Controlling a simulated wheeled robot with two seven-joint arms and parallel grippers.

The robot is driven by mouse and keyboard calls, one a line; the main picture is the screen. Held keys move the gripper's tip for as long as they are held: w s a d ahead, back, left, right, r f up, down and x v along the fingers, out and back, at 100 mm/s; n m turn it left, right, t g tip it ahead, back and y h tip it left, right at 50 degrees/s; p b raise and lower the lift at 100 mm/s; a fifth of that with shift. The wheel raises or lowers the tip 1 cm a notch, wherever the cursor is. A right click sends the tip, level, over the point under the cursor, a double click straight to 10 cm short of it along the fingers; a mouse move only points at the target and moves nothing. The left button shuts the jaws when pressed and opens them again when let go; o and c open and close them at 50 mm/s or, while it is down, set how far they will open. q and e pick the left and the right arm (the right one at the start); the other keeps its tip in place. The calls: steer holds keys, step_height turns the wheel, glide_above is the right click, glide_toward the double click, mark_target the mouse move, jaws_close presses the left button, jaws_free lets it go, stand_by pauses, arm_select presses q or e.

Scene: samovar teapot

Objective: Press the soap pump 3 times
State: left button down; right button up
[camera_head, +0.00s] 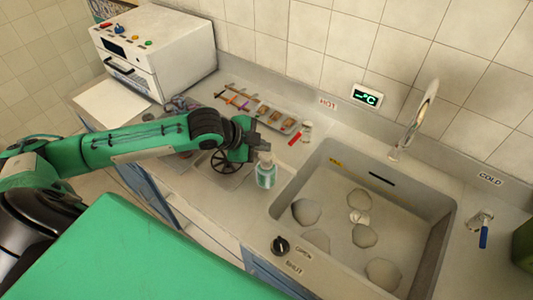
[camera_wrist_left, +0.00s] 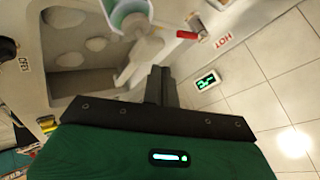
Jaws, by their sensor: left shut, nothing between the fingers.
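The soap pump (camera_head: 266,174) is a small clear bottle with teal liquid and a pale top. It stands upright on the counter at the sink's left edge in the head view. My left gripper (camera_head: 262,146) is shut and empty, right at the pump's top. I cannot tell whether it touches the top. In the left wrist view the shut fingers (camera_wrist_left: 160,86) point upward in the picture. A teal and white round shape (camera_wrist_left: 128,14) at the top edge there looks like part of the bottle, cut off by the frame. My right gripper is not in view.
The sink (camera_head: 334,152), holding several pale round pieces, lies right of the bottle. A tap (camera_head: 415,120) rises behind it. A red-handled valve (camera_head: 300,134) and a tray of small items (camera_head: 262,112) stand behind the gripper. A black wheel (camera_head: 224,163) is left of the bottle.

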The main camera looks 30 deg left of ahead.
arm_select(q)
steer(key=shift+f, duration=0.1)
steer(key=shift+f, duration=0.35)
steer(key=shift+s+f, duration=0.1)
steer(key=shift+f, duration=0.85)
stand_by(1.1)
steer(key=shift+r+p, duration=1.2)
steer(key=shift+r, duration=0.15)
step_height(320, 180, up, 5)
steer(key=p, duration=0.5)
steer(key=shift+r, duration=0.1)
